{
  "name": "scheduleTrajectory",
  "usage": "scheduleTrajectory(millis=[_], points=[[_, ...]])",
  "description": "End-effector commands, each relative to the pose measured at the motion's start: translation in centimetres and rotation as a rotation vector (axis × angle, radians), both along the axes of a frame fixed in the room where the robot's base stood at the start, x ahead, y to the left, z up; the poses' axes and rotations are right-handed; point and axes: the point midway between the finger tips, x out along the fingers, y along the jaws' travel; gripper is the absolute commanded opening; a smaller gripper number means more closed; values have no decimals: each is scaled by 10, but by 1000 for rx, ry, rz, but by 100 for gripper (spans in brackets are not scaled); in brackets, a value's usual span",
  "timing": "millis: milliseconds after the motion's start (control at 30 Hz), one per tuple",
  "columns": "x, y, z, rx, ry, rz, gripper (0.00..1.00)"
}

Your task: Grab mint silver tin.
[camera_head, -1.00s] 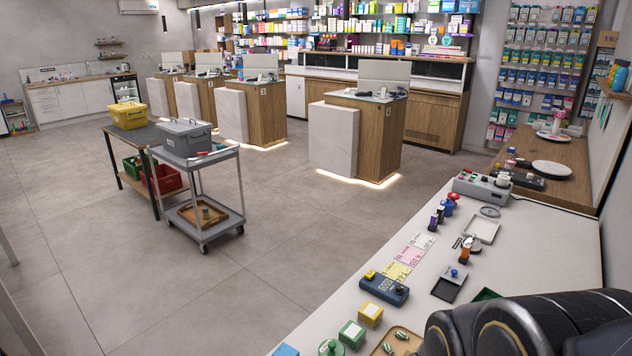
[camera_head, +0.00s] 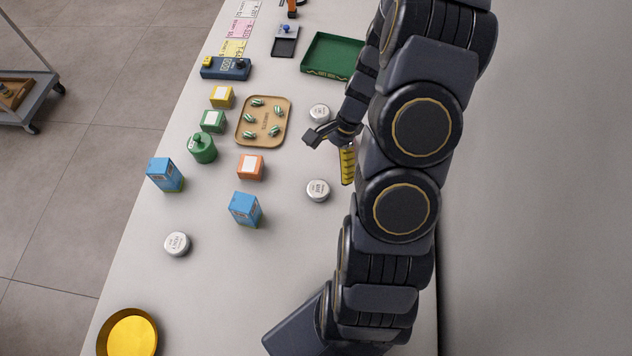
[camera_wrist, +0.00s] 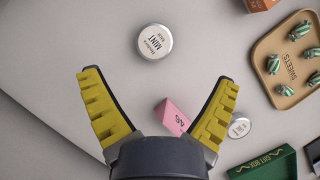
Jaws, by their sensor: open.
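The silver mint tin (camera_wrist: 155,42) is round with a white lid that reads MINT in the wrist view. It lies beyond my fingertips, roughly centred between them and apart from them. It appears to be the tin (camera_head: 318,190) just in front of my gripper in the head view. My gripper (camera_wrist: 159,82) (camera_head: 331,154) is open and empty, with yellow ridged finger pads. A second silver tin (camera_wrist: 239,127) (camera_head: 320,112) lies beside the right finger, its label too small to read. A third silver tin (camera_head: 177,244) lies farther left on the counter.
A pink block (camera_wrist: 172,113) lies between my fingers. Nearby are an orange box (camera_head: 250,167), a blue box (camera_head: 245,210), a sweets tray (camera_head: 285,104) and a green gift box (camera_head: 333,55). A yellow bowl (camera_head: 128,334) stands front left. The counter around the mint tin is clear.

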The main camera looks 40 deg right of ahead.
Motion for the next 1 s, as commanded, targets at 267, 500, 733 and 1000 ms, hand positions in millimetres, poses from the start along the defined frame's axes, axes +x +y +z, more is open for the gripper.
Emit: scheduleTrajectory(millis=[267, 500, 733, 1000], points=[[-2, 5, -26, 2, 8, -27, 90], [-5, 16, -48, 3, 9, -28, 90], [-6, 28, -75, 3, 8, -25, 90], [-6, 28, -77, 0, 6, -25, 75]])
